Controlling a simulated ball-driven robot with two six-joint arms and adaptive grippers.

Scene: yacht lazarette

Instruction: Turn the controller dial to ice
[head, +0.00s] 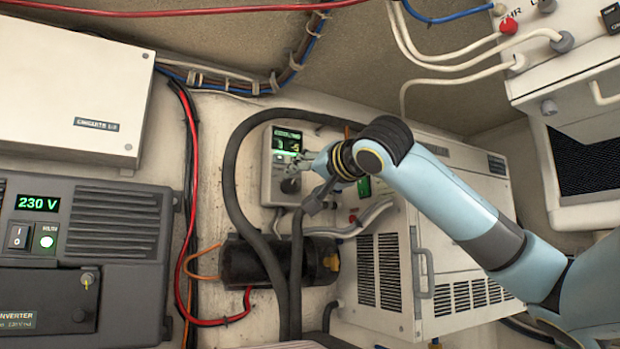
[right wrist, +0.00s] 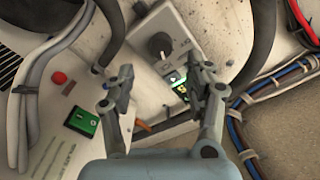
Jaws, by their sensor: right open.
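The controller (head: 268,172) is a pale grey box on the back wall, with a lit green display near its top. Its dark round dial (head: 290,185) sits low on the front. In the right wrist view the dial (right wrist: 159,45) shows whole, with a pale pointer mark; the markings around it are too small to read. My right gripper (head: 306,184) is open and empty in front of the controller. In the right wrist view its fingers (right wrist: 162,88) are spread apart, and the dial lies beyond them, apparently untouched. My left gripper is not in view.
A white vented machine (head: 395,285) stands right of and below the controller; its green switch (right wrist: 82,120) and red button (right wrist: 58,78) show close by. A thick black hose (head: 231,170) curves around the controller's left. A black cylinder (head: 252,262) is below. A dark inverter (head: 112,235) is left.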

